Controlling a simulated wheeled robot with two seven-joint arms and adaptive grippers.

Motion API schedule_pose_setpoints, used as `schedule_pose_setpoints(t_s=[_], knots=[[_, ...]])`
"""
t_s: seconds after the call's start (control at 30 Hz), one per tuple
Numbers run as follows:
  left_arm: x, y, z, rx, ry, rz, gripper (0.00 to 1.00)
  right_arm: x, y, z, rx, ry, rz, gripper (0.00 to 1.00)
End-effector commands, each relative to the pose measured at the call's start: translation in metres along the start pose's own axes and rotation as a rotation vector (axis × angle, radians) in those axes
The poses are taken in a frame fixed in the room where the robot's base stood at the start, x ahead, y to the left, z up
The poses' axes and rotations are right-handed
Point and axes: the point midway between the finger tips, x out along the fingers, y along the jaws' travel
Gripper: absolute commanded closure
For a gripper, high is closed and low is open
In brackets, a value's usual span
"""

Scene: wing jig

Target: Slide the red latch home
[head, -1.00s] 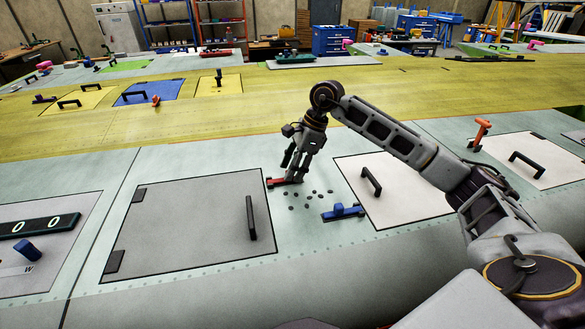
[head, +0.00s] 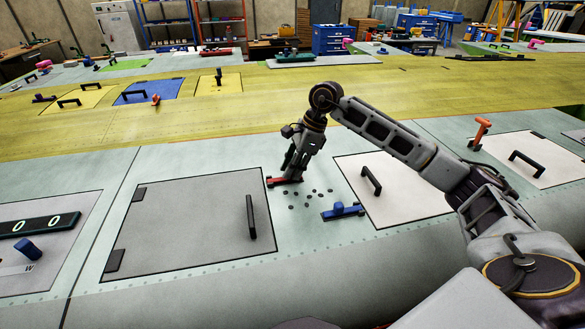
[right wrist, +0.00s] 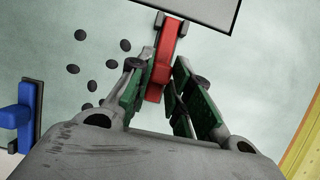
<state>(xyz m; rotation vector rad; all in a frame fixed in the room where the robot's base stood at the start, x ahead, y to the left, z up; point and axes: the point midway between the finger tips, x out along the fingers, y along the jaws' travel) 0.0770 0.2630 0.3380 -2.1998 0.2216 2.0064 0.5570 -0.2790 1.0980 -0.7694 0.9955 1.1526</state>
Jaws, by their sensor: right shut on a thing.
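The red latch (head: 285,181) lies on the pale green wing skin, close to the upper right corner of the grey hatch panel (head: 190,228). My right gripper (head: 290,172) reaches down from above and is shut on the latch. In the right wrist view the red latch (right wrist: 166,58) runs up between the green-padded fingers (right wrist: 158,84), and its far end is at a dark bracket by the panel edge. The fingers hide part of the latch. My left gripper is out of view.
Several dark round spots (head: 309,194) and a blue latch (head: 343,211) lie right of the red latch. A white panel with a black handle (head: 371,180) is further right. The grey panel has an upright black handle (head: 251,217). An orange latch (head: 480,134) stands at the right.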

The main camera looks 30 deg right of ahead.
Motion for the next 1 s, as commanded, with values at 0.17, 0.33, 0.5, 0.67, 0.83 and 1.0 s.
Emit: schedule_pose_setpoints(t_s=[0.17,0.33,0.5,0.67,0.83,1.0], knots=[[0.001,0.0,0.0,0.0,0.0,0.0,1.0,0.003,-0.001,0.008,-0.001,-0.002,-0.002,1.0],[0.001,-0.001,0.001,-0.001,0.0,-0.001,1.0,0.009,-0.001,0.024,-0.002,-0.003,-0.002,1.0],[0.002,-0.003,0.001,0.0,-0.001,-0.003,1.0,0.014,-0.001,0.035,0.0,-0.002,-0.002,1.0],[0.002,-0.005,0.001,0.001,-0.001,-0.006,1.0,0.015,0.0,0.037,-0.001,-0.003,-0.002,1.0],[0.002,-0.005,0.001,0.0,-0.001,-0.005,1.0,0.015,0.0,0.038,-0.001,-0.004,-0.001,1.0],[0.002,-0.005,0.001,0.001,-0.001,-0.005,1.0,0.015,0.0,0.037,-0.002,-0.003,0.0,0.58]])
